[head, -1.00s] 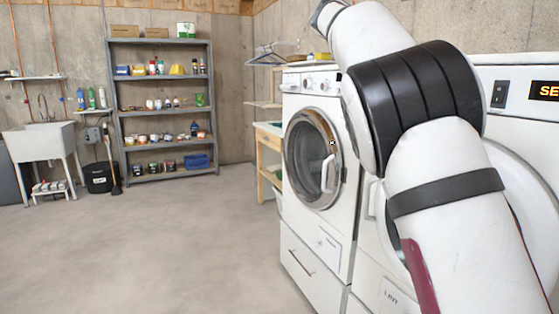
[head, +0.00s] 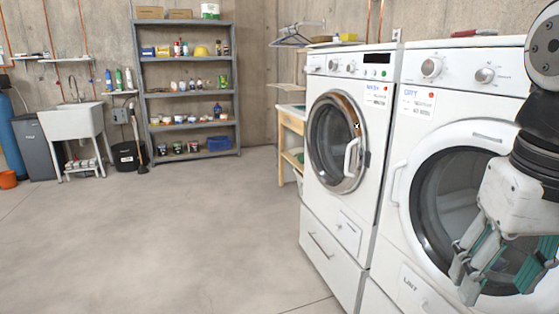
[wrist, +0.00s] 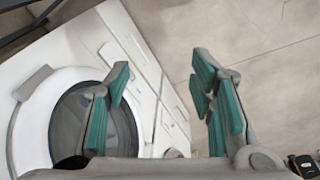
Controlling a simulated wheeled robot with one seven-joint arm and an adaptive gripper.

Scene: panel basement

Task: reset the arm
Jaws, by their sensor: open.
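My gripper (head: 492,270) is at the right of the head view, in front of the dryer (head: 414,190). Its fingers hang downward and cover part of the round dryer door. In the wrist view my gripper (wrist: 163,105) shows two teal-padded fingers spread apart, with nothing between them. Behind the fingers the wrist view shows a white machine with a round door (wrist: 62,118) at the left and bare floor (wrist: 235,35) at the right.
The washer (head: 335,165) stands left of the dryer, its round door closed. A grey shelf (head: 187,97) with bottles and cans and a white sink (head: 72,122) stand at the back wall. The concrete floor (head: 150,230) at left and centre is clear.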

